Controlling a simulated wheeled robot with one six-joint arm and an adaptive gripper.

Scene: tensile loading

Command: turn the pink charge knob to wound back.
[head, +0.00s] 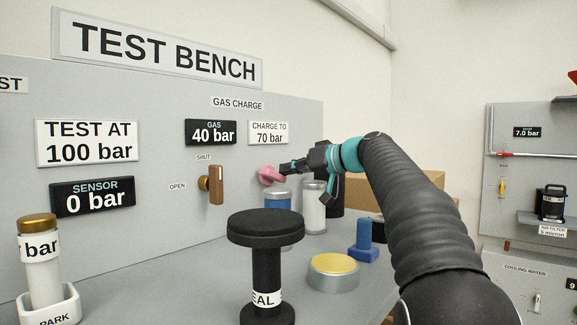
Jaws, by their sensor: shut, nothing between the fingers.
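The pink charge knob (270,175) sits on the grey test bench panel, below the "CHARGE TO 70 bar" label (268,133). My gripper (284,168) reaches in from the right with its fingers shut. Its tips are at the knob's right side and overlap it in the picture; I cannot tell whether they touch. The knob's right part is partly hidden by the fingers. No marks for the knob's turn position can be read. The gas display (211,132) reads 40 bar.
A brown-handled valve (215,185) with SHUT and OPEN labels is left of the knob. A black-topped stand (266,228), a yellow-topped disc (333,268) and a blue block (363,243) stand on the bench.

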